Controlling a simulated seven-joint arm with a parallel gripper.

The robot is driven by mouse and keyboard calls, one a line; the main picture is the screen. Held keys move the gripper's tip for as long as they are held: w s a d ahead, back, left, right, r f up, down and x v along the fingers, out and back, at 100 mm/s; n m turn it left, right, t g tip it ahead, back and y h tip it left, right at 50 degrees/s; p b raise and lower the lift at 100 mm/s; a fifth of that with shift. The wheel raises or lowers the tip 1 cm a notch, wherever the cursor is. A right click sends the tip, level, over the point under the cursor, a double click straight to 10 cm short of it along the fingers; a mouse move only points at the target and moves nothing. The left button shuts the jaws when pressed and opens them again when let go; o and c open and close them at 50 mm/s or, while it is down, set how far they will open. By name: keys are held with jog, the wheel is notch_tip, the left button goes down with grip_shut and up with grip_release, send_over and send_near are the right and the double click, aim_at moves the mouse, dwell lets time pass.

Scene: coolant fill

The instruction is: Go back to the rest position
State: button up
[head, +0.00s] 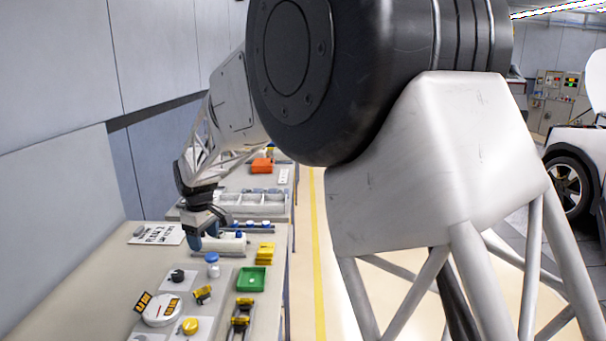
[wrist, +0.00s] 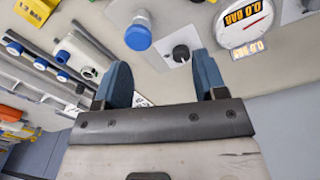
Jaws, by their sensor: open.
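My gripper (head: 218,239) hangs over the workbench (head: 110,271), above its far part. In the wrist view my gripper (wrist: 163,80) shows two blue fingers set wide apart, with nothing between them. A white bottle with a blue cap (head: 212,265) stands on the bench, nearer than the gripper and apart from it. The bottle also shows in the wrist view (wrist: 138,36), beyond the fingertips. In the wrist view the gauge (wrist: 243,22) has an orange display reading 0.0 BAR.
A green tray (head: 251,280), yellow blocks (head: 265,253) and a yellow knob (head: 190,326) are on the bench. A rack of blue-capped items (head: 252,224) and grey bins (head: 250,200) lie behind. A wall (head: 60,190) runs along the left. A printed sign (head: 157,234) lies near it.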

jog(key=s+d+r+m, duration=0.25)
jog(key=s+d, duration=0.25)
jog(key=d, duration=0.4)
jog(key=s+d+r+m+t, duration=0.15)
jog(key=s+d+r, duration=0.25)
jog(key=d, duration=0.5)
jog(key=s+d+r+m+g, duration=0.1)
jog(key=s+d+r+m, duration=0.3)
jog(key=d, duration=0.6)
jog(key=s+d+f+m, duration=0.2)
jog(key=s+d, duration=0.4)
jog(key=s, duration=0.3)
jog(key=s+d+f+m+t, duration=0.1)
jog(key=s+d+f+m, duration=0.1)
jog(key=s+d, duration=0.3)
jog(key=s+d+f+m, duration=0.1)
jog(key=s+d, duration=0.5)
jog(key=s, duration=0.6)
jog(key=shift+s+d+f+m+t, duration=0.3)
jog(key=shift+s+f+m+t, duration=0.1)
jog(key=shift+m, duration=0.1)
